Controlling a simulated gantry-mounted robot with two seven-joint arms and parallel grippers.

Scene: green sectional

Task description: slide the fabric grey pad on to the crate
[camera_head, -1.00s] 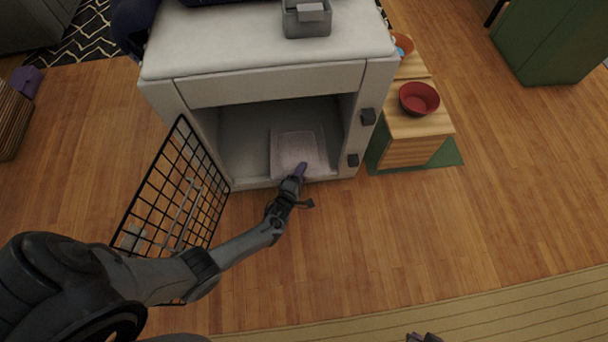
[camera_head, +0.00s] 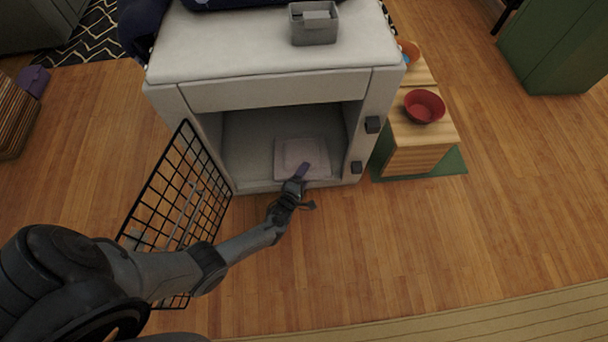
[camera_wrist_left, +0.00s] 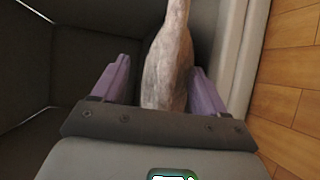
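The grey fabric pad (camera_head: 288,172) lies inside the crate (camera_head: 258,93), on its floor near the front opening. It looks pale and fairly flat in the head view. My left gripper (camera_head: 302,170) reaches in over the front sill, its purple fingertips at the pad's near part. In the left wrist view, the left gripper's fingers (camera_wrist_left: 160,85) stand apart on either side of the pad's cloth (camera_wrist_left: 168,65), with a small gap on the left side. Contact on the right side is unclear. My right gripper is out of view.
The crate's black wire door (camera_head: 180,200) stands swung open at left, beside my left arm. A grey bin (camera_head: 313,30) stands on the crate top. A wooden stand (camera_head: 418,158) with a red bowl (camera_head: 424,105) is at right. Floor in front is clear.

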